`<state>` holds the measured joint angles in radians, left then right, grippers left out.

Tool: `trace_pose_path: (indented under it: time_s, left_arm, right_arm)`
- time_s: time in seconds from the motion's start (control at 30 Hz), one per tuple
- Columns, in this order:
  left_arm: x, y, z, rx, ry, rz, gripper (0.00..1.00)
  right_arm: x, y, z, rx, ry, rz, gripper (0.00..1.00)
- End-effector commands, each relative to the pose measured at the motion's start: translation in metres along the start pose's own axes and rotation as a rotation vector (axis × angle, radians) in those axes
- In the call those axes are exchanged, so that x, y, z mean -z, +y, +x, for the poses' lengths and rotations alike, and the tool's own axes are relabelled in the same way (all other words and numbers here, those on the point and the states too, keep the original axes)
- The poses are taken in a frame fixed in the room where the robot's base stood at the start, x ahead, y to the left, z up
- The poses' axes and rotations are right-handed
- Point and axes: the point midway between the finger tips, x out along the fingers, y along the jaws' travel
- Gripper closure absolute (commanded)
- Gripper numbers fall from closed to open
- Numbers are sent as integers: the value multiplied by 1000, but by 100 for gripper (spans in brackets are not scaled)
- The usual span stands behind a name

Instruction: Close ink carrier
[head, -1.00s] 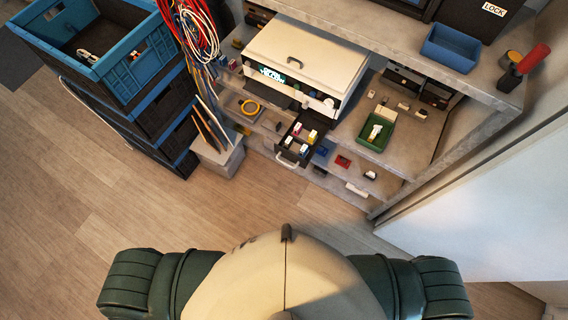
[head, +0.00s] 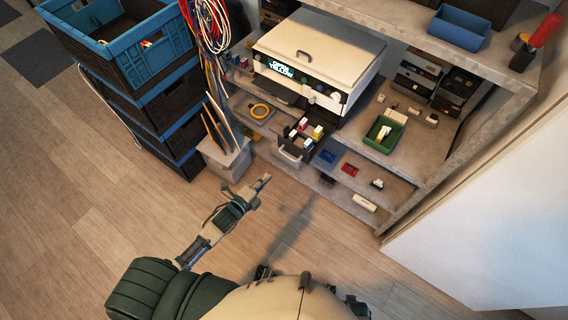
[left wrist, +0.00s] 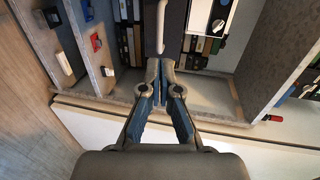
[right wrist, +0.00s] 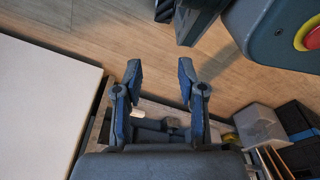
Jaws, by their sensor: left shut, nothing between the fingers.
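The white printer (head: 318,62) stands on the shelf, its small screen showing green text. Its dark ink carrier (head: 312,148) is pulled out at the front, with several coloured cartridges in it and a pale handle (head: 288,157) on its front. My left gripper (head: 265,180) is shut and empty, apart from the carrier, in front of and to the left of it. In the left wrist view the closed fingers (left wrist: 165,80) point at the shelves. My right gripper (right wrist: 158,82) is open with nothing between its fingers; I cannot make it out clearly in the head view.
Stacked blue and black crates (head: 150,75) and hanging cables (head: 207,22) stand on the left. A green tray (head: 382,134) sits on the shelf right of the printer. A white panel (head: 480,220) stands at the right. The wooden floor before the shelf is clear.

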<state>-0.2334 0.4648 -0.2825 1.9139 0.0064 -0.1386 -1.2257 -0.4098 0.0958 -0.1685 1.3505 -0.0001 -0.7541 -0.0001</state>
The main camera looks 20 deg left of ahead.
Motion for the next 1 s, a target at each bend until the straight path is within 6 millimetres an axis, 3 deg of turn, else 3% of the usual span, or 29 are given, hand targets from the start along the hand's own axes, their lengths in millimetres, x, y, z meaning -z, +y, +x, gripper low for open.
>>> trace_pose_path:
  time_s: [0.3, 0.5, 1.0]
  left_arm:
    - [0, 1, 70, 0, -1, -4, 100]
    - [0, 1, 97, -1, -1, -3, 100]
    - [0, 1, 107, -1, -1, -3, 100]
  right_arm:
    - [14, 0, -10, 0, 7, 3, 60]
    - [21, 1, -17, -1, 11, 4, 60]
    - [24, 2, -20, -2, 12, 5, 60]
